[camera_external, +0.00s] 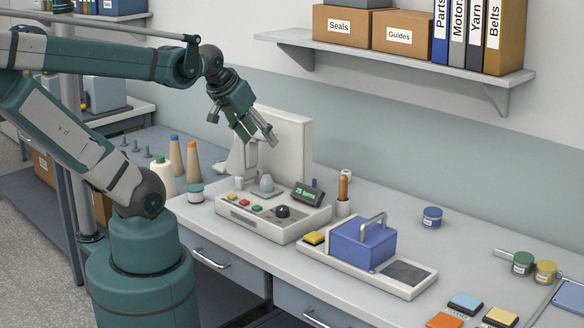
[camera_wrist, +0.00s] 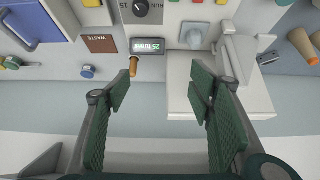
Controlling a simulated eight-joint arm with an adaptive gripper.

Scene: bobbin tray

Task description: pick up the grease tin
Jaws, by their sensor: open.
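Several small round tins stand on the bench, and their labels are too small to tell which one is the grease tin. A blue tin (camera_external: 432,217) stands alone behind the tray and also shows in the wrist view (camera_wrist: 88,72). A green tin (camera_external: 523,263) and a yellow tin (camera_external: 546,271) stand side by side at the right. A white tin with a dark green lid (camera_external: 195,193) stands at the left, beside the cones. My gripper (camera_external: 257,135) is open and empty, high above the winding machine and apart from every tin; its fingers also show in the wrist view (camera_wrist: 160,95).
The winding machine (camera_external: 265,232) with its upright housing stands below my gripper. A long tray (camera_external: 408,290) holds a blue box with a handle (camera_external: 362,242). A wall shelf (camera_external: 400,61) overhangs the back.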

